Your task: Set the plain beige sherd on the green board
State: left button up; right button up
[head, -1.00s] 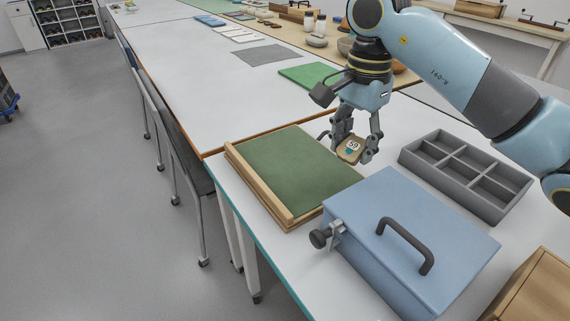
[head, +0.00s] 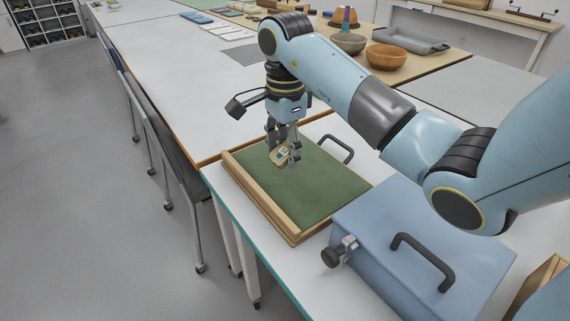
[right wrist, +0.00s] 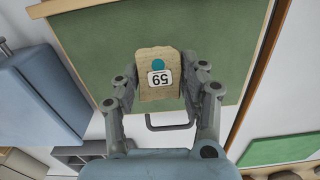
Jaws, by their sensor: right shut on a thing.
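The plain beige sherd (head: 279,155) carries a white label reading 59 and a teal dot, clear in the right wrist view (right wrist: 158,91). My right gripper (head: 283,158) is shut on it, with a finger on each side of the sherd in the right wrist view (right wrist: 160,92). The green board (head: 312,192) has a wooden rim along its left side and lies on the white table. The sherd is over the far part of the board; I cannot tell how high above the surface it is. My left gripper is not in view.
A blue box (head: 415,225) with a dark handle and a side clamp stands just right of the board. A dark handle (head: 337,147) sticks out at the board's far side. Bowls (head: 387,57) stand on a wooden table at the back.

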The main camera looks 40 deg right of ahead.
aim_at(285, 175)
notch_tip(285, 175, down, 4)
jog(key=shift+f, duration=0.1)
jog(key=shift+f, duration=0.1)
jog(key=o, duration=1.2)
jog(key=shift+c, duration=0.2)
